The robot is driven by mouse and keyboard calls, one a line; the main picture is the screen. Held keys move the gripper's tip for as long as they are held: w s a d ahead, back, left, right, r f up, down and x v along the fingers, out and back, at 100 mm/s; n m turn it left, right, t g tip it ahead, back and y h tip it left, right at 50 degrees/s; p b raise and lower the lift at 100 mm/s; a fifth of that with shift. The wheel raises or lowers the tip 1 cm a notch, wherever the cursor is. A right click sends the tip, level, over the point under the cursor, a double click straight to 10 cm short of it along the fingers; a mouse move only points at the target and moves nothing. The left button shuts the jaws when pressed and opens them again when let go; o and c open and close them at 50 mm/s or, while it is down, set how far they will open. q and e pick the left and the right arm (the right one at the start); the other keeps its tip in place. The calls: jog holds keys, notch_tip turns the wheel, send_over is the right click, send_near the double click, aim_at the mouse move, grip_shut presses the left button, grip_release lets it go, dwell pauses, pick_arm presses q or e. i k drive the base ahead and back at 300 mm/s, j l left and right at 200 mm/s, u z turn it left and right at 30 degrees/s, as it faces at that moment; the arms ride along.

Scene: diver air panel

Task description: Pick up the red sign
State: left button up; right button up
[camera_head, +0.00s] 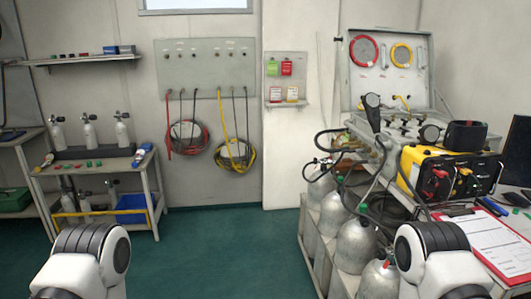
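A small red sign (286,67) hangs on the upper right of a pale wall board (287,98). A green sign (272,67) hangs beside it on the left. Two cards, one yellowish and one red and white, sit lower on the same board. My two arms show only as white links with dark joints at the bottom left and bottom right. Neither gripper is in view, and both arm links are well apart from the red sign.
A cart (307,232) with grey cylinders, hoses and a yellow device (449,176) fills the right side. A shelf stand (100,168) with small bottles is at the left. Hose coils hang from a wall panel (192,67). Green floor (225,245) lies clear in the middle.

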aim_at(275, 92)
jog(key=i, duration=0.85)
jog(key=i+z, duration=0.1)
jog(key=i, duration=0.75)
jog(key=i+j+z, duration=0.1)
jog(key=i, duration=0.75)
jog(key=i+j, duration=0.25)
jog(key=i, duration=0.55)
